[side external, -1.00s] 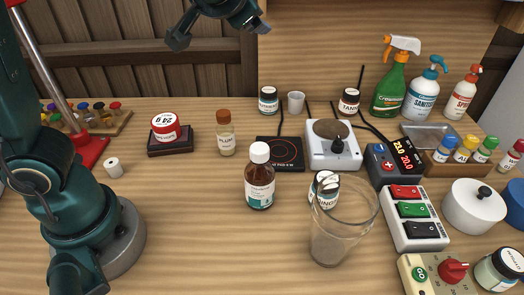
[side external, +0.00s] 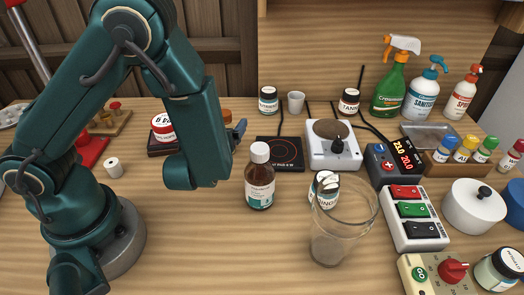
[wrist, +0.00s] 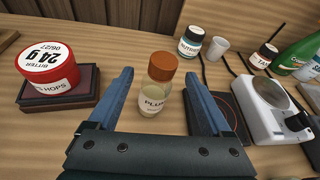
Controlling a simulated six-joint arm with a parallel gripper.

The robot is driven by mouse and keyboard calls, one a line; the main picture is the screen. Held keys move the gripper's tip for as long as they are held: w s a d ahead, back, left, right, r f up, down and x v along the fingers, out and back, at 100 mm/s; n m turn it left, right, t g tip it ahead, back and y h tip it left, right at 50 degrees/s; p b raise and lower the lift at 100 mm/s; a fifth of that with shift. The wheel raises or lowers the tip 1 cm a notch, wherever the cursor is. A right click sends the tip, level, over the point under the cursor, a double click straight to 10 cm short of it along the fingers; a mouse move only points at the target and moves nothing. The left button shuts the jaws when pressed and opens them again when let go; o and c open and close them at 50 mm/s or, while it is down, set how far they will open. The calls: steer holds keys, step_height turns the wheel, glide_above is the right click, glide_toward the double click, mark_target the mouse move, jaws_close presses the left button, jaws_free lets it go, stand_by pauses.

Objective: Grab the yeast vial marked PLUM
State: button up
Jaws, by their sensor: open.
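The PLUM vial (wrist: 155,102) is a small clear bottle with a pale yellowish content and an orange-brown cap. In the wrist view it stands upright between the two spread blue fingers of my gripper (wrist: 158,90), with gaps on both sides. My gripper is open and holds nothing. In the side view only a bit of the vial's cap (side external: 228,116) shows behind my arm; one gripper finger (side external: 239,130) shows beside it, and the rest is hidden.
A red hops tin (wrist: 48,65) sits on a dark scale to the left. A hot plate (side external: 280,153) and a brown bottle (side external: 259,180) stand to the right. A nutrient jar (wrist: 190,41) and a white cup (wrist: 217,49) are behind.

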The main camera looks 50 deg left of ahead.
mark_target(229, 125)
steer(key=shift+s+a+f+m, duration=0.1)
steer(key=shift+s+f+m, duration=0.15)
steer(key=shift+f+m, duration=0.6)
steer(key=shift+x, duration=2.4)
jaws_close()
steer(key=shift+w+r, duration=0.1)
steer(key=shift+r, duration=0.1)
